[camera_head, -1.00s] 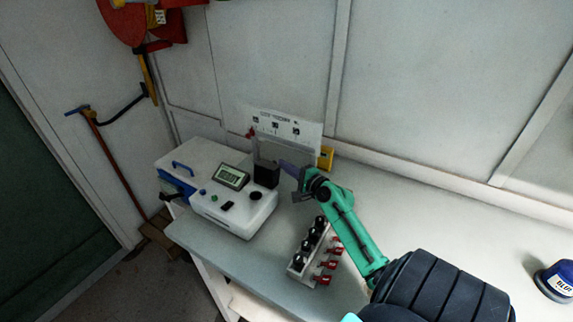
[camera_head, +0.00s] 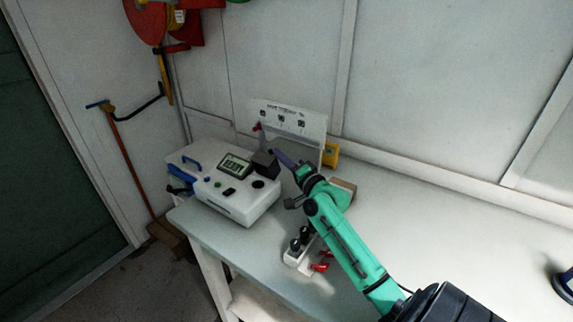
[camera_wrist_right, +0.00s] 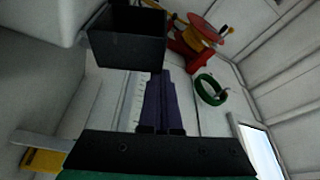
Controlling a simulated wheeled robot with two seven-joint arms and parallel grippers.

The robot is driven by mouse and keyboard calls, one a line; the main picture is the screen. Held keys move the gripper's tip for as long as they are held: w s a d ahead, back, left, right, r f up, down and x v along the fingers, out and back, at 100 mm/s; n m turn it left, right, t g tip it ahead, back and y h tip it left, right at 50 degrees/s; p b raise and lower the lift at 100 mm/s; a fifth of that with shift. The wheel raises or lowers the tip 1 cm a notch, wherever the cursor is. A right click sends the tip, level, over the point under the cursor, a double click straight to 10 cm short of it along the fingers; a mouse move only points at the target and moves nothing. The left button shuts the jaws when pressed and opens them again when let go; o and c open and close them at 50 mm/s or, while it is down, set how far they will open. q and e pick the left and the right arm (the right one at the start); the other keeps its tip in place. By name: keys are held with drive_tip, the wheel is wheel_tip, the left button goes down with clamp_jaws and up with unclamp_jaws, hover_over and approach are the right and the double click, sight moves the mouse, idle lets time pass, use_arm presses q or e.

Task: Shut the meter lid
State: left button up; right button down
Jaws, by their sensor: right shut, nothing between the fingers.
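The white meter (camera_head: 232,205) stands at the left end of the bench, with a grey display (camera_head: 235,165), small buttons and a round black spot on top. Its black box-shaped lid (camera_head: 264,163) stands at the back right of the top, apparently raised. In the right wrist view the black lid (camera_wrist_right: 126,42) is at upper left, just beyond the fingers. My right gripper (camera_head: 276,153) is shut and empty, its purple fingertips close beside the lid's right rear side. The fingers also show in the wrist view (camera_wrist_right: 160,100). I cannot tell whether they touch the lid. My left gripper is not in view.
A rack with black-capped items and red clips (camera_head: 298,253) sits under my right forearm. A white printed panel (camera_head: 288,118) stands behind the meter, with a yellow item (camera_head: 330,154) beside it.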

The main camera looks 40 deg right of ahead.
drive_tip(key=shift+s+a+f+n+t, duration=0.1)
drive_tip(key=shift+s+a+n+t, duration=0.15)
drive_tip(key=shift+a+n, duration=0.65)
drive_tip(key=shift+s+a, duration=0.1)
drive_tip(key=shift+a, duration=0.05)
drive_tip(key=shift+s+a+p, duration=0.25)
drive_tip(key=shift+a+p, duration=0.2)
drive_tip(key=shift+a, duration=0.55)
drive_tip(key=shift+s+a+f+p, duration=0.25)
drive_tip(key=shift+a+f, duration=0.1)
drive_tip(key=shift+a, duration=0.25)
drive_tip(key=shift+s+a+f+p, duration=0.15)
drive_tip(key=shift+a+f+p, duration=0.15)
drive_tip(key=shift+a, duration=0.25)
